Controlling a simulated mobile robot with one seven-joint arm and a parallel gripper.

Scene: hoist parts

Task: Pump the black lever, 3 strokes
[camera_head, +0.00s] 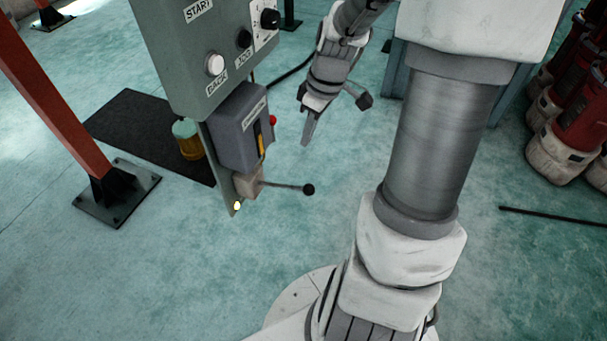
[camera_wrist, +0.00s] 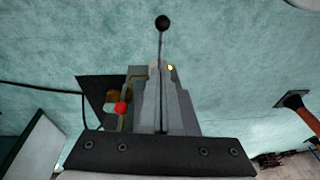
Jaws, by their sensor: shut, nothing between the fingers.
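The black lever (camera_head: 286,185) is a thin rod with a round black knob. It sticks out to the right from a small beige block (camera_head: 247,184) under the grey control box. In the wrist view the lever (camera_wrist: 162,24) shows beyond my fingertips, knob at the top; its base is hidden behind the fingers. My gripper (camera_head: 307,142) is shut and empty, pointing down above the lever, right of the box. In the wrist view my gripper (camera_wrist: 160,72) shows its fingers together. It appears apart from the lever.
A control panel (camera_head: 205,45) with buttons and knobs hangs above the grey box (camera_head: 238,128), which has a red button (camera_head: 272,120). A red post (camera_head: 60,95) stands at left, red cylinders (camera_head: 580,110) at right.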

